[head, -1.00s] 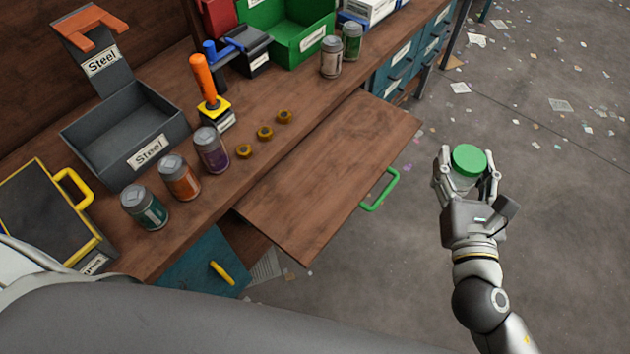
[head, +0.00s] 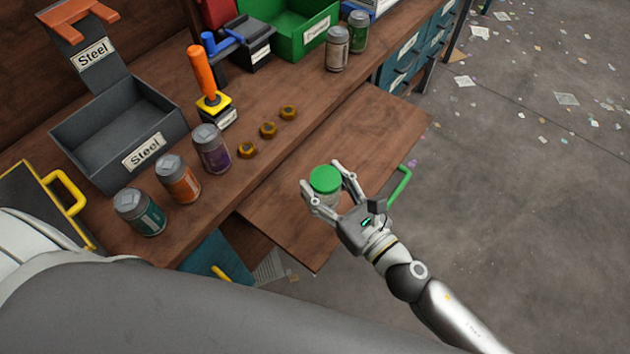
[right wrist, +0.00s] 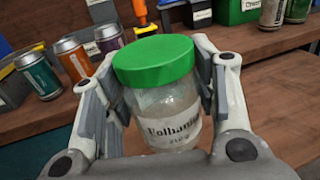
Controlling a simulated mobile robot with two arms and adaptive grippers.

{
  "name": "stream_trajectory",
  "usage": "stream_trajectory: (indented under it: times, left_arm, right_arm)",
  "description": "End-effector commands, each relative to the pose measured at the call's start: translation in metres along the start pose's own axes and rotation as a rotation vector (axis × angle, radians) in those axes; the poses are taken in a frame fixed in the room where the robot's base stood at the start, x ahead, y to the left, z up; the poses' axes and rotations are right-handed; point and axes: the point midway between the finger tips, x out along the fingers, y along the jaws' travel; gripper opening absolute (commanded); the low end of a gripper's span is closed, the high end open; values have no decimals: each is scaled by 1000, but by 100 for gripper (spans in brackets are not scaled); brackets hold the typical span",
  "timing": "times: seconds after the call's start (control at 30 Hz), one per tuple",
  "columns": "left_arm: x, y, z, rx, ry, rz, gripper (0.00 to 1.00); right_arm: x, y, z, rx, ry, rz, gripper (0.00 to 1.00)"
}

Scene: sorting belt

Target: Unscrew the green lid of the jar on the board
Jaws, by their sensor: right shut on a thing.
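The jar (right wrist: 168,118) is clear glass with a printed label and a green lid (head: 325,179) on top. In the right wrist view the green lid (right wrist: 153,61) sits on the jar, which is upright or nearly so. My right gripper (head: 334,192) is shut on the jar, with its fingers on either side of the glass below the lid. In the head view it holds the jar over the pull-out board (head: 290,225); I cannot tell whether the jar's base touches the board. My left gripper is not in view.
Cans in teal (head: 139,212), orange (head: 177,179) and purple (head: 211,149) stand along the bench's front edge. Three brass nuts (head: 268,130) lie beside them. A grey steel bin (head: 120,130) and a green bin (head: 290,30) are behind. The board has a green handle (head: 400,187).

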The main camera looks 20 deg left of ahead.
Motion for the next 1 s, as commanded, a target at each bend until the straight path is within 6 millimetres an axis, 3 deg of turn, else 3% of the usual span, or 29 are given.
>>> stream_trajectory:
  times: [0.1, 0.2, 0.4, 0.63, 0.83, 1.0]
  left_arm:
    - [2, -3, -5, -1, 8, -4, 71]
    - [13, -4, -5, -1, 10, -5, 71]
    - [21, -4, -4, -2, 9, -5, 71]
    - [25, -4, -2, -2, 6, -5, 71]
    - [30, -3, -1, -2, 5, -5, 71]
    - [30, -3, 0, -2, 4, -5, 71]
  right_arm:
    - [25, -10, -10, 1, -4, -3, 0]
    - [38, -15, -33, 4, -2, -4, 0]
    - [57, -23, -57, 1, -2, -3, 0]
    - [66, -26, -68, 1, -2, -3, 0]
    - [68, -26, -95, 4, 0, -3, 0]
    - [68, -26, -99, 0, -2, -2, 0]
